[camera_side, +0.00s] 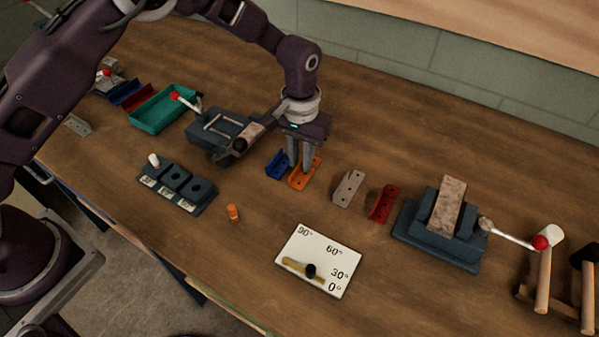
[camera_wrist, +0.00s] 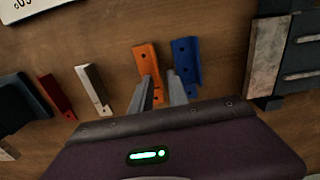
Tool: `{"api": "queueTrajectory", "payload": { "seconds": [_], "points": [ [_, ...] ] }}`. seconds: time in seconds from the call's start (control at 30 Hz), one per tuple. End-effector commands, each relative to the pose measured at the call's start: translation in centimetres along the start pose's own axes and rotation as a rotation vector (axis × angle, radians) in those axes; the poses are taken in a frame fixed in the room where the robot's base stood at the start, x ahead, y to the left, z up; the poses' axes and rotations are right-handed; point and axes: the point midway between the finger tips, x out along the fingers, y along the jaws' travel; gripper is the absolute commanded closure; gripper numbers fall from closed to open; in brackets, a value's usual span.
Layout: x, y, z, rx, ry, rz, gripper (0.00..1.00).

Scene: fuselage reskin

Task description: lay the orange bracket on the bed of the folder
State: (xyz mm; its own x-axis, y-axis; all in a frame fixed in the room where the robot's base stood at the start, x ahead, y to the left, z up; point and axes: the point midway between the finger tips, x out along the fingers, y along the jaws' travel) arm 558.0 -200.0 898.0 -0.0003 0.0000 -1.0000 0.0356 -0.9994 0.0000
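The orange bracket (camera_side: 304,175) lies on the wooden table and has holes in it; it also shows in the wrist view (camera_wrist: 145,65). My gripper (camera_side: 300,168) points down at it, with the fingertips low at the bracket. Two dark blue bench devices are in view: one (camera_side: 210,139) with grey bars and a red-knobbed lever, left of my gripper, and one (camera_side: 410,230) with a mottled plate at right. Which is the folder I cannot tell.
A blue bracket (camera_side: 276,163) lies close beside the orange one. A grey bracket (camera_side: 349,188) and a red bracket (camera_side: 382,204) lie to the right. An angle card (camera_side: 325,255), an orange cylinder (camera_side: 233,212) and a slotted block (camera_side: 176,188) are nearer the front. A green tray (camera_side: 160,112) stands at left.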

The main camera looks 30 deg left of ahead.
Motion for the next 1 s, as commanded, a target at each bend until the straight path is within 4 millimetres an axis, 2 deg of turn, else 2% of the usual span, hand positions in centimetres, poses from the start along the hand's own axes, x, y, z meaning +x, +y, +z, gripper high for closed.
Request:
{"api": "queueTrajectory", "payload": {
  "seconds": [0.03,0.07,0.1,1.0],
  "points": [
    [-0.02,0.0,0.0,0.0,0.0,0.0,0.93],
    [-0.02,0.0,0.0,0.0,0.0,0.0,0.98],
    [-0.03,-0.01,0.0,0.0,0.0,0.0,1.0],
    [-0.06,-0.01,-0.01,0.0,0.0,0.0,1.0]
  ]
}}
